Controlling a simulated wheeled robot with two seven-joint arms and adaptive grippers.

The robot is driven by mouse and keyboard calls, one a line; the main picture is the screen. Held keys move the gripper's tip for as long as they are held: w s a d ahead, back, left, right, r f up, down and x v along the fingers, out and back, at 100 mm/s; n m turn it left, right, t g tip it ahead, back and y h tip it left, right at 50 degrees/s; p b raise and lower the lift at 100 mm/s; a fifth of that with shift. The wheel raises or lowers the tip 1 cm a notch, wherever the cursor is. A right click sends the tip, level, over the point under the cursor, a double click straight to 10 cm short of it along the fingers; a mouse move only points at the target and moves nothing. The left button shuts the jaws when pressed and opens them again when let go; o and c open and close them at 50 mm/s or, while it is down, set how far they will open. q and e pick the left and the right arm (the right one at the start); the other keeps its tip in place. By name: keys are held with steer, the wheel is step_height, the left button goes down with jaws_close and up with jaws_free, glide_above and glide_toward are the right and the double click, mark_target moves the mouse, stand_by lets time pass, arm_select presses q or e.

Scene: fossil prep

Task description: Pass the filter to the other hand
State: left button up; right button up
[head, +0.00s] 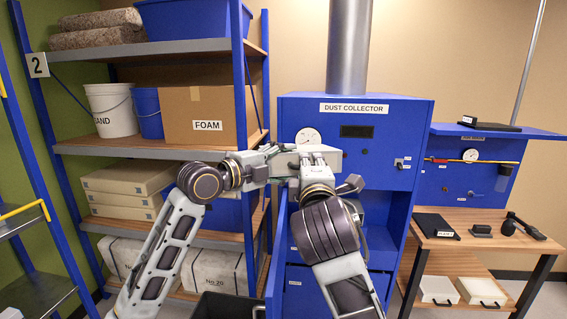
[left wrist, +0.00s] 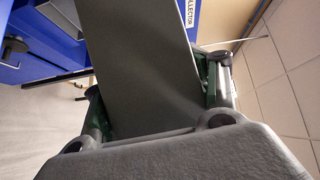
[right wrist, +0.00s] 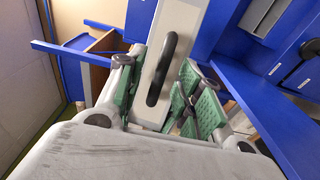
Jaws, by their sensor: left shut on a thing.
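The filter is a pale, flat box (head: 330,158) held up in front of the dust collector, partly hidden by my grippers in the head view. In the left wrist view its plain grey face (left wrist: 150,70) runs between my left fingers, and the left gripper (head: 272,163) is shut on it. In the right wrist view its pale face with a black handle (right wrist: 182,25) lies between the green-padded fingers of my right gripper (right wrist: 160,85). The right fingers straddle the filter; whether both press on it I cannot tell.
The blue dust collector (head: 400,115) stands just behind, with a blue door (head: 275,262) swung out below my grippers. A shelf (head: 170,146) with buckets and boxes stands left. A wooden bench (head: 470,258) with tools stands right.

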steer(key=s, duration=0.9)
steer(key=shift+s, duration=0.35)
